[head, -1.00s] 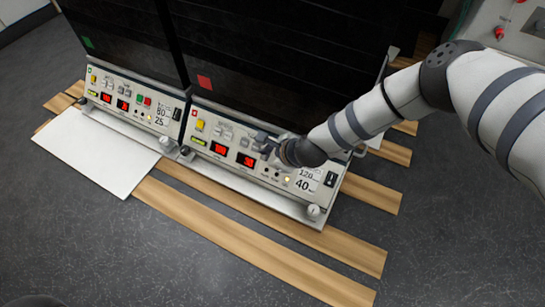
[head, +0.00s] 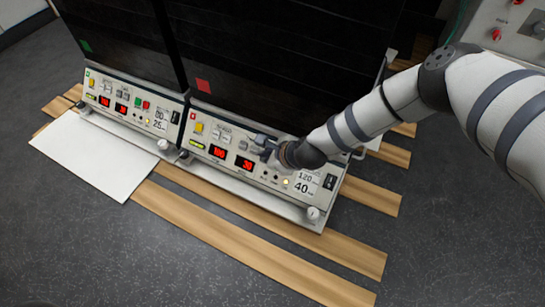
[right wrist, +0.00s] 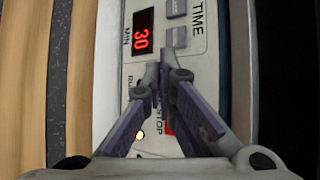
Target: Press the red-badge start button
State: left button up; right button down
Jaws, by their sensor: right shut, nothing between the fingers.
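My right gripper (head: 264,143) is at the right part of this panel, beyond the red displays. In the right wrist view the gripper (right wrist: 166,76) is shut and empty, its fingertips over the panel near the TIME keys. A red button (right wrist: 170,127) by the STOP label shows partly behind the fingers. The start button is not visible; the gripper covers that area. I cannot tell whether the fingertips touch the panel. My left gripper is not in view.
A lit yellowish lamp (right wrist: 140,134) is beside the gripper. A white plate (head: 92,155) and wooden slats (head: 250,237) lie in front on the grey floor.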

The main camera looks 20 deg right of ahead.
jog(key=shift+f, duration=0.1)
dwell(0.4)
jog(key=shift+w+d+f+b, duration=0.2)
jog(key=shift+d+b, duration=0.1)
jog(key=shift+b, duration=0.05)
